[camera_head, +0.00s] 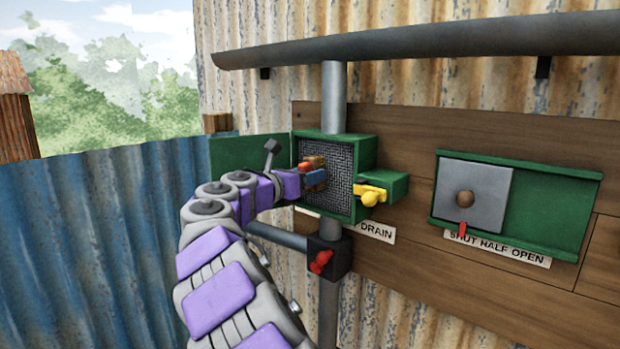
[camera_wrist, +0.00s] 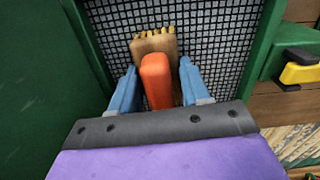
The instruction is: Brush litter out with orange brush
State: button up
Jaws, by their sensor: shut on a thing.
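My gripper (camera_wrist: 158,92) is shut on the orange brush (camera_wrist: 156,80), with a blue finger on each side of its orange handle. The brush's tan head and bristles (camera_wrist: 155,38) point at the grey mesh (camera_wrist: 215,30) inside the green box (camera_head: 361,150). I cannot tell whether the bristles touch the mesh. In the head view my gripper (camera_head: 314,178) reaches into the box's open front from the left. No loose litter can be made out on the visible mesh; part of it is hidden behind the brush and gripper.
The box's green door (camera_head: 232,155) stands open at the left. A yellow latch (camera_head: 370,194) is on the box's right side. Below are a red valve handle (camera_head: 321,262) and a DRAIN label (camera_head: 376,232).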

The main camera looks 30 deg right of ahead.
jog(key=w, duration=0.1)
jog(key=w+a, duration=0.1)
jog(key=w, duration=0.1)
jog(key=shift+a+r, duration=0.1)
jog(key=shift+a, duration=0.1)
dwell(0.4)
jog(key=v, duration=0.6)
dwell(0.3)
jog(key=shift+w, duration=0.1)
jog(key=shift+v, duration=1.6)
jog(key=shift+w+d, duration=0.1)
jog(key=shift+d, duration=0.2)
